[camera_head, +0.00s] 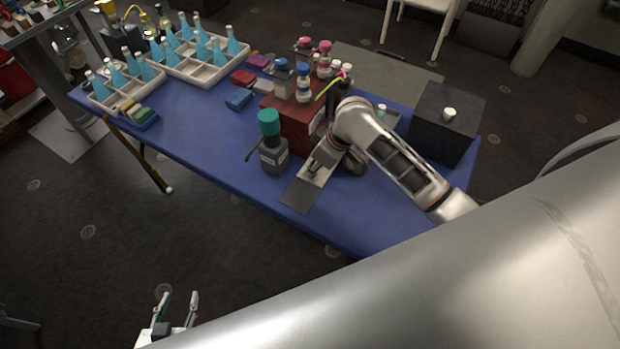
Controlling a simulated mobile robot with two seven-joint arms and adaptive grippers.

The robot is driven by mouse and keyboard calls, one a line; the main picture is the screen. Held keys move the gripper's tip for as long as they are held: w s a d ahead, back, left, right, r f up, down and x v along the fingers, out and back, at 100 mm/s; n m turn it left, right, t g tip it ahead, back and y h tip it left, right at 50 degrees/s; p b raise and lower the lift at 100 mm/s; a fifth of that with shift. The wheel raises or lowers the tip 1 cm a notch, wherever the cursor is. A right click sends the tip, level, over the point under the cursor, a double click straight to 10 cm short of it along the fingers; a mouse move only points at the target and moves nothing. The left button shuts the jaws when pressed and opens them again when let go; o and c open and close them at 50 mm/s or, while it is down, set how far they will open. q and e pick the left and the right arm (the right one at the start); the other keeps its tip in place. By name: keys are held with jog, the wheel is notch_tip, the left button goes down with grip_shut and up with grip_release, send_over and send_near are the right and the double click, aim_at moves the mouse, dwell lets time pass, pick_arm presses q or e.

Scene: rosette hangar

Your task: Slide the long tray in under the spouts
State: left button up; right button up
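A long flat grey tray (299,196) lies on the blue table, its near end close to the front edge. Its far end runs up beside a red-brown box (287,127) carrying several bottles with blue and pink caps. I cannot make out the spouts clearly. My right arm reaches over the table from the right, and its gripper (325,160) is at the tray's far part. Its fingers are mostly hidden by the wrist, so I cannot tell if it grips the tray. My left gripper (178,311) is open and empty, low above the floor, away from the table.
A dark grey bottle with a teal cap (272,150) stands just left of the tray. A black box (436,117) stands at the table's right end. White crates (204,72) with blue flasks stand at the far left. The table's (205,133) front left is clear.

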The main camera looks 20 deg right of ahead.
jog(key=shift+w+d, duration=0.75)
jog(key=shift+d, duration=0.2)
jog(key=shift+w+d, duration=0.7)
jog(key=shift+d, duration=0.2)
jog(key=o, duration=0.8)
jog(key=shift+r, duration=3.5)
